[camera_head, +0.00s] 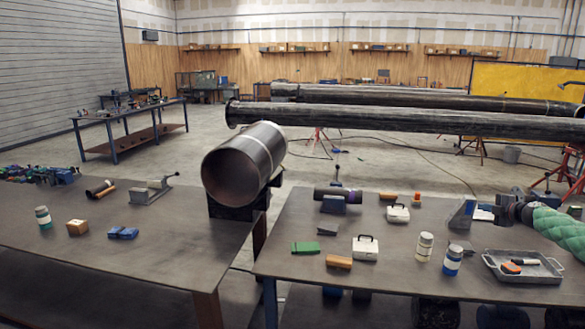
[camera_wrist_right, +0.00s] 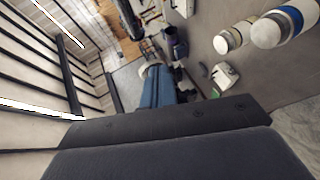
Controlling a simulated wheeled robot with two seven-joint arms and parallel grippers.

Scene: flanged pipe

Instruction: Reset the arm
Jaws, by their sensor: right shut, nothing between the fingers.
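My right arm comes in from the right edge in a green padded sleeve. My right gripper (camera_head: 498,211) is at its end, above the back right of the right-hand table (camera_head: 400,279), with the tray in front of it. It is shut and holds nothing. The fingertips are small and hard to make out in the head view. My left gripper is not in view.
A metal tray (camera_head: 491,262) holds an orange-handled tool. Two white-banded canisters (camera_head: 424,247) (camera_head: 453,260), a white case (camera_head: 365,249) and a grey angled block (camera_head: 462,215) stand nearby. The right table's front strip is clear.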

